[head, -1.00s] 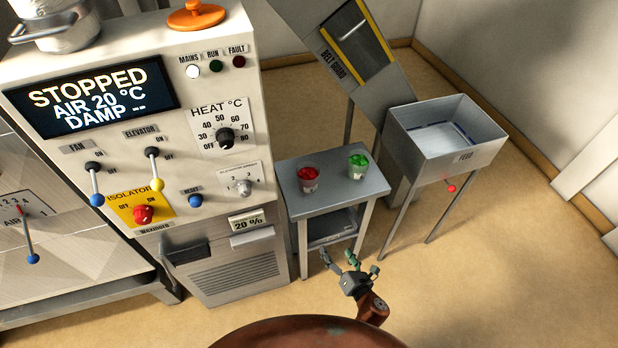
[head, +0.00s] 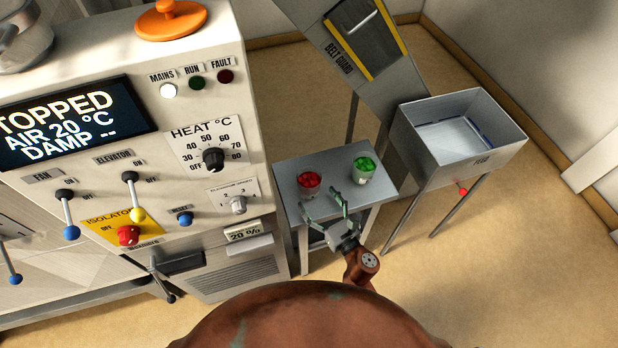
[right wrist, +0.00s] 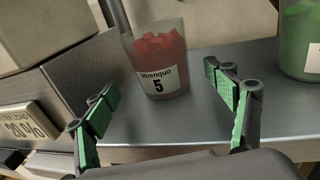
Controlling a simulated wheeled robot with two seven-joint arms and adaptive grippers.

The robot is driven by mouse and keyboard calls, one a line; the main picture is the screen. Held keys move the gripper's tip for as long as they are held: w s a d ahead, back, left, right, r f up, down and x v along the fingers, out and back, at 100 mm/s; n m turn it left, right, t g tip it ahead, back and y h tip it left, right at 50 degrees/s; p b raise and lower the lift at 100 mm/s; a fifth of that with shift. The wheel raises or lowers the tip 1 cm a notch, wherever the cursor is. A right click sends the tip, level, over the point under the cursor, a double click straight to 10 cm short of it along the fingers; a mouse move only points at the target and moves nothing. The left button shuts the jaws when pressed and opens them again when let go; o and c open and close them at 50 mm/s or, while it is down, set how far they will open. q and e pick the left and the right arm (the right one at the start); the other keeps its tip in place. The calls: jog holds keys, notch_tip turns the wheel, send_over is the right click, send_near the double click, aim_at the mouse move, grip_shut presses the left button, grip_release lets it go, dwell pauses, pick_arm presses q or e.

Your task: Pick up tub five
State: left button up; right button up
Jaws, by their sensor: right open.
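Tub five (right wrist: 158,62) is a clear tub of red pieces with a white label marked 5. It stands upright on the small metal table, and in the head view it is the left of two tubs (head: 309,184). My right gripper (head: 324,200) is open and empty at the table's front edge, just short of the tub. In the right wrist view its green-padded fingers (right wrist: 165,100) are spread wide, with the tub beyond them and between them, not touching. My left gripper is not in view.
A tub of green pieces (head: 363,169) stands right of tub five on the table (head: 336,160). The control cabinet (head: 215,110) rises close on the left. A metal feed bin (head: 462,150) on legs stands to the right, with the belt guard (head: 350,45) behind.

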aim_at(315, 194)
jog(key=x, duration=0.3)
jog(key=shift+x, duration=1.2)
jog(key=shift+w+a+f, duration=0.1)
jog(key=shift+w+a, duration=0.05)
jog(key=shift+w, duration=0.4)
jog(key=c, duration=1.4)
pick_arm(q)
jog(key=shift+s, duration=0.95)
pick_arm(e)
jog(key=shift+c, duration=0.9)
